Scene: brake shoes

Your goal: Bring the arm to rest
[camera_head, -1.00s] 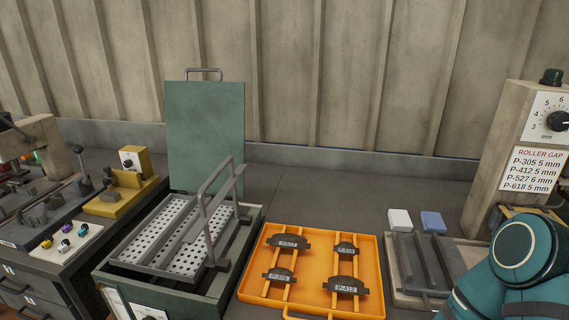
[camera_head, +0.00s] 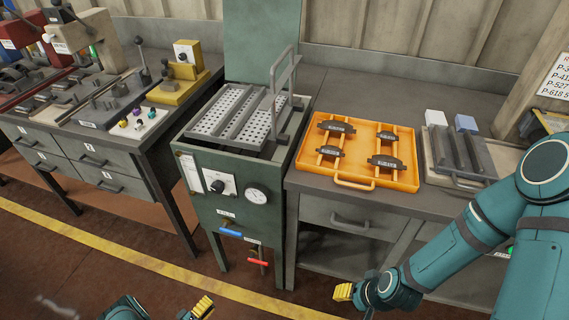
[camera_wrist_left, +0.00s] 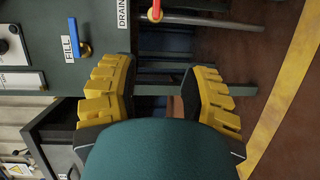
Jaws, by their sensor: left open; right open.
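My left gripper (camera_head: 200,308) is at the bottom edge of the head view, low over the floor, mostly cut off by the frame. In the left wrist view its two yellow-padded fingers (camera_wrist_left: 160,88) are spread apart with nothing between them. My right arm comes in from the right and hangs down in front of the bench. My right gripper (camera_head: 345,292) is low, below the bench drawer, partly hidden behind its own wrist; one yellow fingertip shows and I see nothing held.
A green tank (camera_head: 237,180) with blue and red valve handles stands ahead. An orange tray (camera_head: 401,183) with several brake shoes and a grey rack (camera_head: 433,166) are on the bench. A drawer cabinet (camera_head: 105,165) stands left. The floor in front is clear.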

